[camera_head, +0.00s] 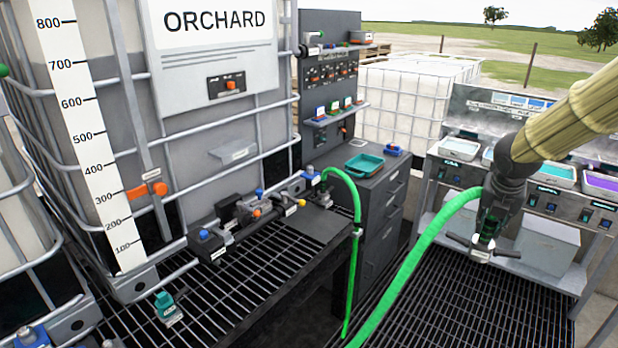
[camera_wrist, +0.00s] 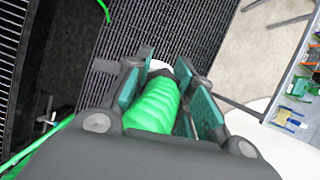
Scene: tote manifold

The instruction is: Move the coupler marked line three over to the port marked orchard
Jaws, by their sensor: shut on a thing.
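My gripper (camera_head: 487,240) is at the right in the head view, shut on a coupler (camera_head: 480,254) with side levers, held in the air above the grating. A thick green hose (camera_head: 425,243) runs from it down to the bottom edge. In the wrist view my gripper's fingers (camera_wrist: 165,95) clasp a ribbed green part (camera_wrist: 152,108). I cannot read its marking. The tote marked ORCHARD (camera_head: 213,58) stands at the left. A row of dark valve fittings (camera_head: 250,212) with blue, orange and yellow parts sits at its lower front, well left of my gripper. I cannot read the port tags there.
A second green hose (camera_head: 352,260) hangs from the fittings beside the grey drawer cabinet (camera_head: 380,215), which carries a teal tray (camera_head: 364,163). A bench with trays (camera_head: 548,172) stands at the right. A teal coupler (camera_head: 165,305) lies at lower left. Black grating (camera_head: 465,305) is open below my gripper.

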